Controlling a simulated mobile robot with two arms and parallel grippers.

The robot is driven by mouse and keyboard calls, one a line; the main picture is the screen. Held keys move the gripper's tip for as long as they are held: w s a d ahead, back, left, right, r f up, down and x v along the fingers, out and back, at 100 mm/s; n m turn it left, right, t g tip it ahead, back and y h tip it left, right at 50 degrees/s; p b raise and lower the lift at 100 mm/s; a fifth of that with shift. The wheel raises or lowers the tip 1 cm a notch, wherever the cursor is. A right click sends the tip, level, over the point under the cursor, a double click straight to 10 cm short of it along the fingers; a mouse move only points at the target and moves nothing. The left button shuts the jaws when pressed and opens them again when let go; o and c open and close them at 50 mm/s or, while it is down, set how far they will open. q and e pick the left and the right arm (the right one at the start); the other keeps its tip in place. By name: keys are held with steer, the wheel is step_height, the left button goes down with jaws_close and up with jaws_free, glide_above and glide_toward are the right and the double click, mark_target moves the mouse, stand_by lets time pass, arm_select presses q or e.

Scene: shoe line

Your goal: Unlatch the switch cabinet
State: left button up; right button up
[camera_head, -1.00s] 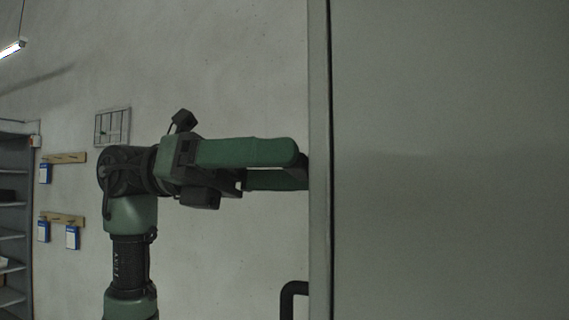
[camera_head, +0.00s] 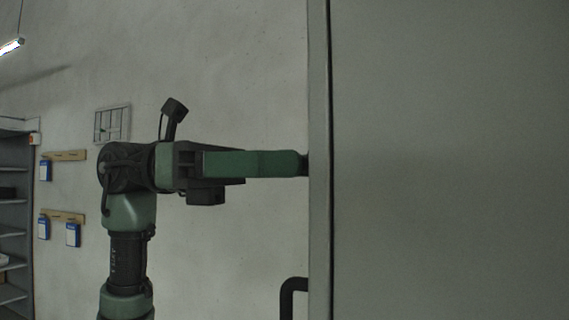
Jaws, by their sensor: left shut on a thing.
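The switch cabinet (camera_head: 445,160) fills the right half of the head view as a large plain grey panel with a narrow edge strip on its left. A black bent handle (camera_head: 288,295) sticks out from its left side near the bottom of the view. My left gripper (camera_head: 300,164) reaches in from the left and is shut on a small dark piece at the cabinet's left edge, likely the latch, mostly hidden by the fingers and the edge. My right gripper does not show.
A grey shelf unit (camera_head: 14,225) stands at the far left. Blue-and-white boxes (camera_head: 73,235) hang on wooden wall strips (camera_head: 62,217). A small grille (camera_head: 112,126) is on the wall.

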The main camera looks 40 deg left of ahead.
arm_select(q)
steer(key=o, duration=1.4)
steer(key=shift+a, duration=0.1)
steer(key=b+v, duration=0.1)
steer(key=v, duration=0.6)
steer(key=shift+s+a+b, duration=0.1)
steer(key=shift+a+b, duration=0.25)
steer(key=shift+b, duration=0.05)
